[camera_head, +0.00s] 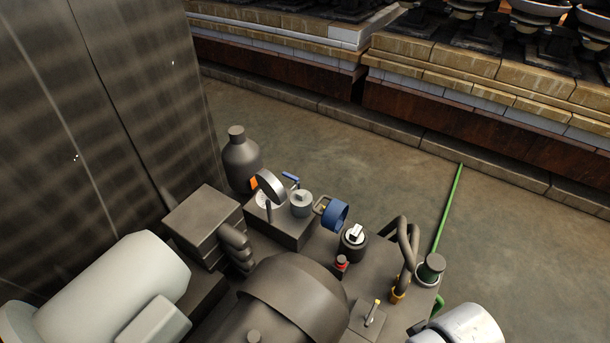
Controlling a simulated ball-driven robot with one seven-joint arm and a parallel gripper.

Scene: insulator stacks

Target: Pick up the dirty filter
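I cannot tell for certain which part is the dirty filter. On the grey machine, a small grey cylinder (301,203) stands on a block beside a tilted round metal lid (270,187). To its right is a blue ring-shaped cap (335,214) with a metal handle at its left. Below that, a dark round housing (353,243) has a white piece on top. My gripper does not show in this view.
The machine also carries a grey bottle-shaped vessel (241,160), a large pale cylinder (115,288) and bent pipes (409,243). A tall dark metal cabinet (95,110) rises at the left. Open concrete floor (385,165) lies behind, up to a brick ledge (490,85) bearing insulator stacks.

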